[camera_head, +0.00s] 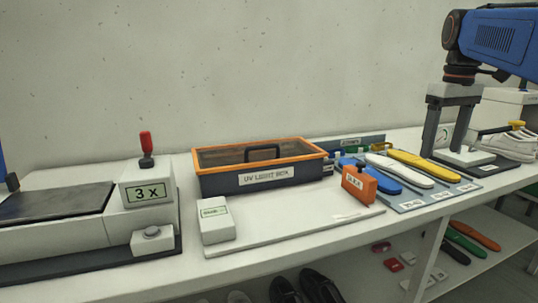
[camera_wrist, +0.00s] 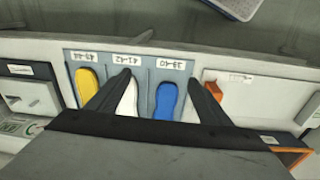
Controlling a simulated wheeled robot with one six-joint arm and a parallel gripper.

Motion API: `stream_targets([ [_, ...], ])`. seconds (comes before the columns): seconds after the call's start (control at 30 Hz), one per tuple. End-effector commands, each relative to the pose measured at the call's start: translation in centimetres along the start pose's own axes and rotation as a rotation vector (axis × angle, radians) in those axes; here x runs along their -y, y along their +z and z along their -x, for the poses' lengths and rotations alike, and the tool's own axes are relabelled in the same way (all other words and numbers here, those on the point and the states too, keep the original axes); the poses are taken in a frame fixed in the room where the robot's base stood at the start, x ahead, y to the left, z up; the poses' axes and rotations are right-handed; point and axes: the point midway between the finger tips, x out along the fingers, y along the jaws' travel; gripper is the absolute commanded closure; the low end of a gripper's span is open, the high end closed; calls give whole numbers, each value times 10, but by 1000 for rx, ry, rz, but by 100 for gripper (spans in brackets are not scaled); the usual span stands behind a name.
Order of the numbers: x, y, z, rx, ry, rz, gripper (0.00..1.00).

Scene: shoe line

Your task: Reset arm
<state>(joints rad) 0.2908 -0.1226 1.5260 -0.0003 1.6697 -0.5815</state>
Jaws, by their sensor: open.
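My gripper (camera_head: 446,150) hangs pointing down from my blue arm at the right of the head view. Its two dark fingers are wide apart with nothing between them. In the wrist view, the open fingers (camera_wrist: 160,78) show above a grey labelled board (camera_wrist: 145,75). The board carries a yellow insole (camera_wrist: 87,83), a white insole (camera_wrist: 129,99) and a blue insole (camera_wrist: 166,101). The left finger partly covers the white insole; the right finger is beside the blue one. In the head view the white (camera_head: 400,170) and yellow (camera_head: 423,165) insoles lie left of the gripper.
A UV light box (camera_head: 265,175) with an orange rim stands mid-bench. An orange block (camera_head: 358,185) is near the insoles. A press-like device (camera_head: 148,193) marked 3 x is at left. White shoes (camera_head: 510,145) stand at right. A lower shelf holds several insoles and small blocks.

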Motion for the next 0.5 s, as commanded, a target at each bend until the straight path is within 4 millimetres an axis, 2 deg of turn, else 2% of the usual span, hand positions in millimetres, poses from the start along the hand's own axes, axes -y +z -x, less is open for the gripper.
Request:
stream_targets([
  [0.17,34,21,-22,-39,20,-32,27],
  [0.5,110,81,-99,-149,50,-127,27],
])
